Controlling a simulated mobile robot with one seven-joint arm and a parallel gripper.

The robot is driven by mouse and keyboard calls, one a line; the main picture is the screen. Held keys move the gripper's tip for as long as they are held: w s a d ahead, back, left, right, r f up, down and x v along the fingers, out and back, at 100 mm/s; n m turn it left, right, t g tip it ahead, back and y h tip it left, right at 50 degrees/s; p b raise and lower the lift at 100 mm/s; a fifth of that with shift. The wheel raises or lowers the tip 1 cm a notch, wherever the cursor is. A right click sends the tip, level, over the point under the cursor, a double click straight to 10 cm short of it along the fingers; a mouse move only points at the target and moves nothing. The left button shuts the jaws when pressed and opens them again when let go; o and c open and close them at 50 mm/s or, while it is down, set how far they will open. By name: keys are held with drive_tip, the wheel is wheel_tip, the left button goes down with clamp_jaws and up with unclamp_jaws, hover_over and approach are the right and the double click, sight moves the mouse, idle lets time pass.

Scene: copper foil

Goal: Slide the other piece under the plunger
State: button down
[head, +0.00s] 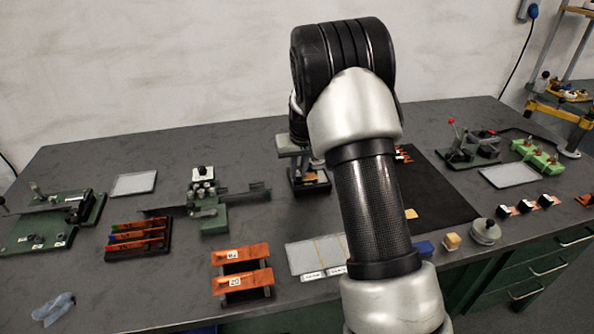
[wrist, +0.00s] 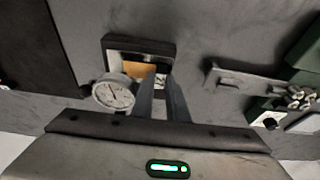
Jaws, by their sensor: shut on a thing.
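A dial gauge with a round white face (wrist: 113,92) stands over a dark square base in the wrist view. An orange copper piece (wrist: 142,73) lies flat over that base, beside the dial. My gripper (wrist: 161,84) is at the piece's right edge, its fingers close together and shut on it, near a small white label. The plunger tip is hidden, so I cannot tell whether the piece is under it. In the head view the gauge's base (head: 312,188) shows below my arm, with orange on it; my gripper is mostly hidden there.
Two labelled orange strips (head: 243,281) lie across dark supports at the front. A rack of orange strips (head: 137,241) stands to the left. A green fixture with a grey bar (head: 207,214) is close left of the gauge. A black mat (head: 440,195) lies to the right.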

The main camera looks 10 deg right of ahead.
drive_tip(key=shift+d, duration=0.55)
idle(0.4)
drive_tip(key=c, duration=2.1)
unclamp_jaws()
drive_tip(key=shift+d, duration=0.1)
drive_tip(key=shift+r, duration=0.15)
drive_tip(key=shift+d+r+p, duration=0.15)
drive_tip(key=shift+r+p, duration=0.45)
drive_tip(key=shift+r, duration=0.9)
